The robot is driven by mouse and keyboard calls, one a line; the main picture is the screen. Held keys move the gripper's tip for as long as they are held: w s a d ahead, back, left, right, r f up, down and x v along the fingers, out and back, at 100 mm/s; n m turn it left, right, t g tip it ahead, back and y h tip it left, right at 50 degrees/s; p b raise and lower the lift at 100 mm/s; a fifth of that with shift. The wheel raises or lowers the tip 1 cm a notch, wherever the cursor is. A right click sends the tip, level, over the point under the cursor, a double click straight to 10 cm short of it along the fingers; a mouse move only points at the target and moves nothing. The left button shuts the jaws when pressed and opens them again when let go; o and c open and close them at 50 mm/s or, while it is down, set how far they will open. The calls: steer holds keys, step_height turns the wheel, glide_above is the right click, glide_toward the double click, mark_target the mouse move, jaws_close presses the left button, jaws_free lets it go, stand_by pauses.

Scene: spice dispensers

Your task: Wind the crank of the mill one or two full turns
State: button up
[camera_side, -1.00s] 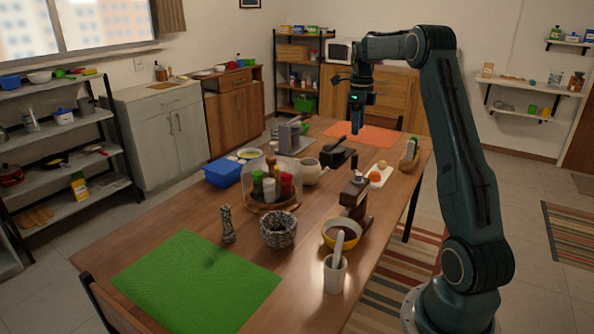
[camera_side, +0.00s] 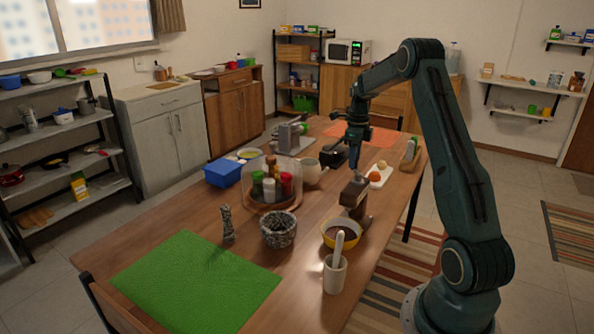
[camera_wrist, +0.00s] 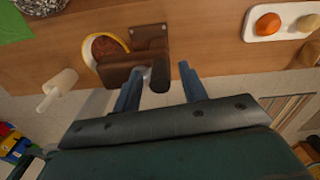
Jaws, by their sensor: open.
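The mill (camera_side: 353,199) is a brown wooden box grinder near the right edge of the table, behind a yellow bowl. In the wrist view, the mill (camera_wrist: 150,42) is at upper centre. Its dark rounded crank knob (camera_wrist: 160,76) shows between my finger tips. My gripper (camera_side: 354,170) points down just above the mill in the side view. In the wrist view, my gripper (camera_wrist: 161,68) is open, with one blue finger on each side of the knob and gaps visible. The crank arm is mostly hidden in the side view.
The yellow bowl (camera_side: 330,241) and a white mortar with pestle (camera_side: 335,276) stand in front of the mill. A white tray (camera_side: 384,177) with food lies behind right. A glass-covered spice carousel (camera_side: 287,165) stands left. Bare table lies between carousel and mill.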

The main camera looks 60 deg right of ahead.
jaws_close()
steer(key=shift+w+n, duration=0.1)
steer(key=shift+n, duration=0.2)
